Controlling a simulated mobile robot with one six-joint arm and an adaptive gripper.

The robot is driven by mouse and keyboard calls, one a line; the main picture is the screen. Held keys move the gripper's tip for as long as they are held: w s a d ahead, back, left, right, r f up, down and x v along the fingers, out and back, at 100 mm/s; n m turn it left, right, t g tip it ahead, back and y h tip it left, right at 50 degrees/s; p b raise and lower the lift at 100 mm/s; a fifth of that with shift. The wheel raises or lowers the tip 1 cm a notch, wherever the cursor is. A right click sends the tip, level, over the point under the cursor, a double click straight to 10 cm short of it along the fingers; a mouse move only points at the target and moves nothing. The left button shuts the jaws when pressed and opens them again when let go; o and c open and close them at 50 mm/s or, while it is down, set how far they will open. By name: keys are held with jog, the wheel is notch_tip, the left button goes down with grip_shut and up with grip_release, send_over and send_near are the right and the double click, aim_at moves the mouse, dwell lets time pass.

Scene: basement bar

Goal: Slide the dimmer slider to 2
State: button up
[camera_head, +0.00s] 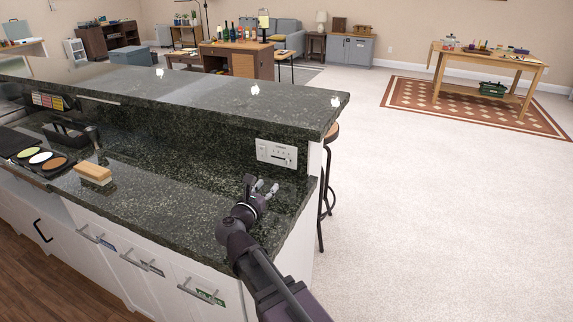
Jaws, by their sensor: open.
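The dimmer plate (277,153) is a pale panel on the dark green stone upright behind the lower counter, near its right end. It has small dark markings and a row of controls. The slider's position and the numbers are too small to read. My gripper (267,187) is over the lower counter, just below and in front of the plate.
The raised bar ledge (200,95) overhangs above the plate. A wooden-backed brush or block (95,172) and a tray with round coloured dishes (36,158) lie to the left. A stool (327,190) is beyond the counter's right end.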

aim_at(287, 162)
jog(key=x, duration=1.3)
jog(key=shift+w, duration=0.15)
grip_shut()
